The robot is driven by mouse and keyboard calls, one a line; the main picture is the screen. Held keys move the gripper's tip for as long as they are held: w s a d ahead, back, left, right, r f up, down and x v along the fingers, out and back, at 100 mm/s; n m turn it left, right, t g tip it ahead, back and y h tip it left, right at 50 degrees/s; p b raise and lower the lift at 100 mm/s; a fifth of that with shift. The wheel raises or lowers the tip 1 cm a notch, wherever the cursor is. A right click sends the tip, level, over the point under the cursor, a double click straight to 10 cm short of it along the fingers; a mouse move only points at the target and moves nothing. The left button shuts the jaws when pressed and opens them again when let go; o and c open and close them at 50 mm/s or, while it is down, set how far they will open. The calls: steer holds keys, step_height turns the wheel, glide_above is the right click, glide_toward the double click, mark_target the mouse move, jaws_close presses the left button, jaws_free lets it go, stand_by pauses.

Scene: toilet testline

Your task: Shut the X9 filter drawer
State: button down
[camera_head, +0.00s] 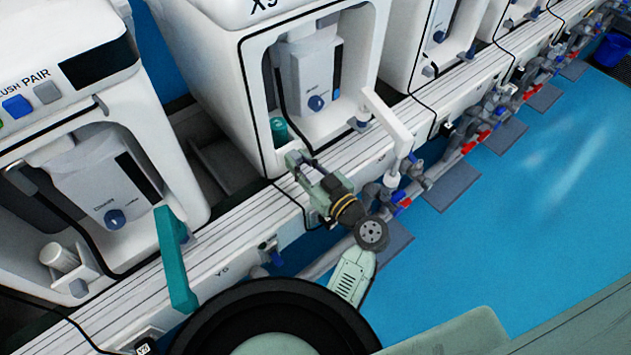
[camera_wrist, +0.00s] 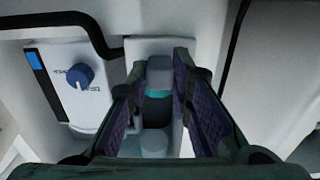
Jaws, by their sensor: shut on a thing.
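The white X9 unit (camera_head: 240,75) stands at top centre in the head view, with its label cut by the top edge. A teal round part (camera_head: 278,130) shows at the lower left of its bay; I take it for the filter drawer's front. My gripper (camera_head: 296,160) is at the bay's lower front edge, just below that part. In the wrist view the purple-padded fingers (camera_wrist: 178,85) are shut on a grey part with a teal band (camera_wrist: 159,72), apparently the filter drawer. How far the drawer sticks out is hidden by the gripper.
A grey dispenser with a blue knob (camera_head: 316,102) hangs inside the bay. A white bracket (camera_head: 388,120) stands right of my gripper, a teal one (camera_head: 174,260) to the left. Pipes and valves (camera_head: 402,190) line the bench front. Blue floor (camera_head: 530,190) is open at right.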

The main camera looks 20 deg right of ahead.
steer(key=shift+w+a+f, duration=0.1)
steer(key=shift+w+a, duration=0.1)
steer(key=shift+w, duration=0.35)
steer(key=shift+w+r, duration=0.15)
steer(key=shift+r, duration=0.05)
steer(key=c, duration=1.4)
jaws_free()
steer(key=shift+c, duration=0.2)
steer(key=shift+f, duration=0.1)
steer(key=v, duration=1.2)
